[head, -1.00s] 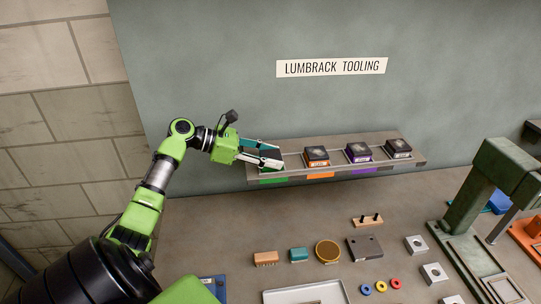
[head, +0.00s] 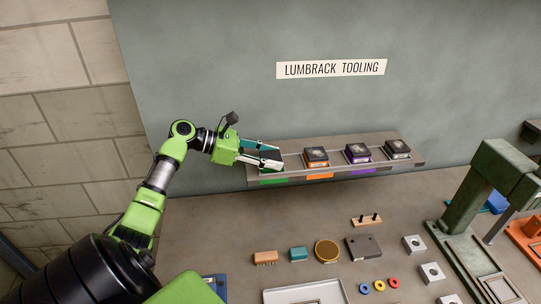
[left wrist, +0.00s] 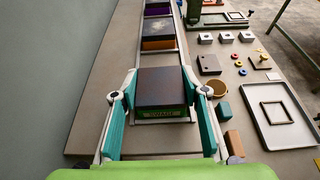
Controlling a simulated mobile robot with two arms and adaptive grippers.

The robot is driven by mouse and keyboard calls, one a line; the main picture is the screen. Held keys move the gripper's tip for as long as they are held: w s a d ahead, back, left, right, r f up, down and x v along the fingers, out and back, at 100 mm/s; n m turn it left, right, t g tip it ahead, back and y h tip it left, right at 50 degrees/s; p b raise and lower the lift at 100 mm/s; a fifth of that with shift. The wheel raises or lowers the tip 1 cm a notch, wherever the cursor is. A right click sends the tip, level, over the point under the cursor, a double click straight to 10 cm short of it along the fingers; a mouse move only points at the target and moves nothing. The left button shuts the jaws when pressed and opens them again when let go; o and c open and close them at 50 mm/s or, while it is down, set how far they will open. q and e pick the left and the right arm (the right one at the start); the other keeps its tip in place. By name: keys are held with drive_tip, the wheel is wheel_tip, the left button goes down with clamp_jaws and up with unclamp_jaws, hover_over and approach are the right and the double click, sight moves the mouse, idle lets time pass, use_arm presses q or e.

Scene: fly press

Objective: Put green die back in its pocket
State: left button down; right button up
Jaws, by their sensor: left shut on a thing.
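The green die (left wrist: 162,92), a dark block with a green labelled front, is between the fingers of my left gripper (left wrist: 160,100) in the left wrist view. The fingers are shut on its two sides. In the head view my left gripper (head: 264,157) holds the die (head: 271,155) at the left end of the wall rack (head: 415,162), over the green-marked pocket (head: 273,181). I cannot tell whether the die touches the pocket floor. My right gripper is not in view.
Orange (head: 316,156), purple (head: 357,153) and black (head: 397,148) dies sit in the rack to the right. A green press (head: 480,190) stands at right.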

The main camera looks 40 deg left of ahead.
use_arm(q)
drive_tip(key=shift+r, duration=0.1)
idle(0.3)
drive_tip(key=c, duration=1.2)
unclamp_jaws()
drive_tip(key=shift+o, duration=0.4)
drive_tip(key=shift+s+f, duration=0.1)
drive_tip(key=shift+f, duration=0.1)
drive_tip(key=v, duration=1.2)
